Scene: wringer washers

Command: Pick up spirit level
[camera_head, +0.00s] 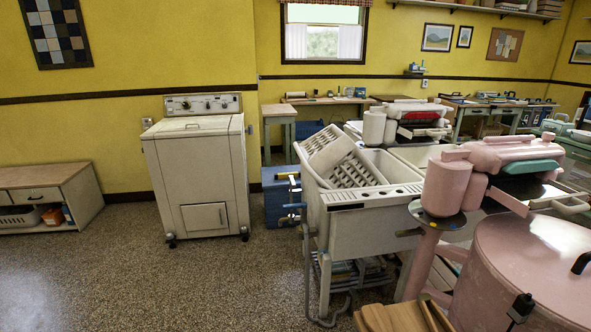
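I cannot make out a spirit level in the head view. Several small items lie on the back bench (320,101) under the window, too small to tell apart. Neither of my grippers is in view, so their state does not show.
A white washer (200,175) on casters stands against the left wall. A twin tub (360,215) with a white basket (338,158) stands at centre. A pink wringer washer (530,270) fills the lower right. A low cabinet (50,190) stands far left. The speckled floor at left is clear.

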